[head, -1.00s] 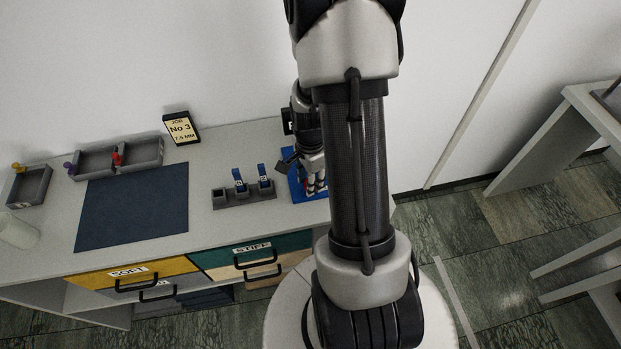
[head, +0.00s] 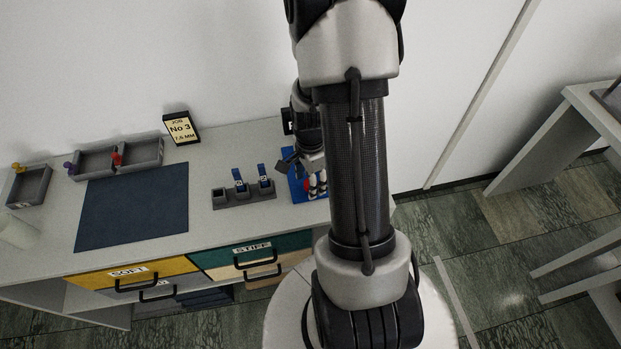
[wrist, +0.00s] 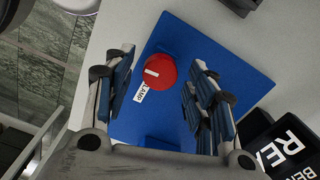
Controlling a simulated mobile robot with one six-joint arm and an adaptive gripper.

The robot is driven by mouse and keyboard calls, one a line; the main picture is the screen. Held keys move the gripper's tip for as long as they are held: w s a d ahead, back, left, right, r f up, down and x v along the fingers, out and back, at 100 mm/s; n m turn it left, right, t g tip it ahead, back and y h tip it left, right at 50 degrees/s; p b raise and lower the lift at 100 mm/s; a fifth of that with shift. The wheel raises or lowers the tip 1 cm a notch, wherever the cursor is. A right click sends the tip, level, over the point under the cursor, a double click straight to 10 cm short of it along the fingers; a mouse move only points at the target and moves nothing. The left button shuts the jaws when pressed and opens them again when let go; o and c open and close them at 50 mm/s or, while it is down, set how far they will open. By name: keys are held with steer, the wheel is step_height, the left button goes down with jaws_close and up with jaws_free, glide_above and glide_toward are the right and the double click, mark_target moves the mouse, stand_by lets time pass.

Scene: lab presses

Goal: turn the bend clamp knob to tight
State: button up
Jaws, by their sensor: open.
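The bend clamp knob (wrist: 160,71) is red and round with a white bar mark on top, in the wrist view. It sits on a blue base plate (wrist: 190,40), beside a white label reading "CLAMP" (wrist: 140,93). My gripper (wrist: 158,80) is open, its two fingers to the left and right of the knob, with gaps on both sides. Whether the fingertips are down at the knob's height, I cannot tell. In the head view the blue base (head: 297,188) and a bit of red knob (head: 307,183) show behind my gripper (head: 312,190); my arm hides the rest.
A grey holder (head: 225,201) with blue labelled pieces stands left of the blue base. Further left are a dark mat (head: 132,207), grey bins (head: 148,151) and a job sign (head: 181,128). A black sign (wrist: 290,148) stands near the base's corner in the wrist view.

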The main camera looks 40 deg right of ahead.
step_height(320, 180, up, 12)
stand_by(0.4)
stand_by(0.4)
